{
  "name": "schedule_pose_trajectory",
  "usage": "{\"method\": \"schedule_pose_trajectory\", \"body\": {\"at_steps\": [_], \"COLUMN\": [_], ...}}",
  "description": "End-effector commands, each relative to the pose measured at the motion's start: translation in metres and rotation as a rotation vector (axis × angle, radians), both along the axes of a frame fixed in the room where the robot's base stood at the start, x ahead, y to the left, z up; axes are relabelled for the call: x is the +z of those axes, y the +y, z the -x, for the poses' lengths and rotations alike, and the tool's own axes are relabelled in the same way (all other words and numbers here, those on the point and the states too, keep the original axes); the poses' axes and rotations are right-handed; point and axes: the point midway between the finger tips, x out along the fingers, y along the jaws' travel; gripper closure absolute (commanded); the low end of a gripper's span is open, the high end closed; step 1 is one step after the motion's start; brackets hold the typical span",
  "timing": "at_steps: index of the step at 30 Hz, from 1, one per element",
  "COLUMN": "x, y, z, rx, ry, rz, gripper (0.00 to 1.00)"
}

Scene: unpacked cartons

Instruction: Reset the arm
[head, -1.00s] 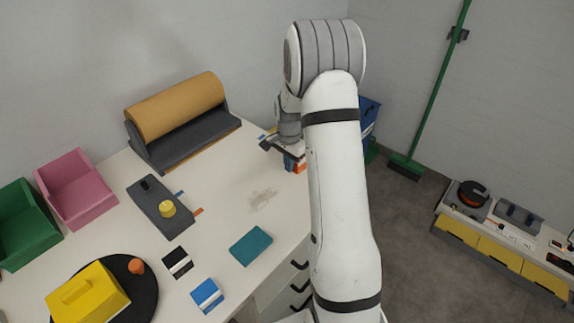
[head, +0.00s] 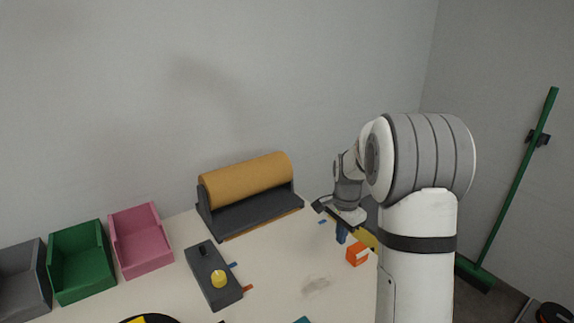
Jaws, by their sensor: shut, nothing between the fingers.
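My gripper (head: 343,226) is at the far right end of the white table (head: 270,265), above its surface. It is small in view and partly covered by its own dark bar and my arm. It is shut and holds nothing. An orange block (head: 357,254) sits on the table just below and to the right of it, apart from it as far as I can tell. My white arm bends at a large grey-banded joint on the right and hides the table's right end.
A brown paper roll (head: 246,178) on a dark stand is left of my gripper. Pink (head: 140,241), green (head: 82,263) and grey (head: 22,281) bins line the left. A dark fixture (head: 212,276) with a yellow knob lies mid-table. A green broom (head: 515,190) leans at the right wall.

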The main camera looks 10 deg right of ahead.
Motion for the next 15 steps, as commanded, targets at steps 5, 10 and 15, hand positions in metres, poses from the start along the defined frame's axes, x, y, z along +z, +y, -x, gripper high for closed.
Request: {"method": "schedule_pose_trajectory", "body": {"at_steps": [5,10,15], "x": [0.031,0.067,0.091], "y": [0.016,0.039,0.058], "z": [0.028,0.077,0.131], "rx": [0.135,0.358,0.585], "ry": [-0.031,-0.072,-0.114], "rz": [0.008,0.023,0.045], "gripper": [1.0,1.0,1.0]}}
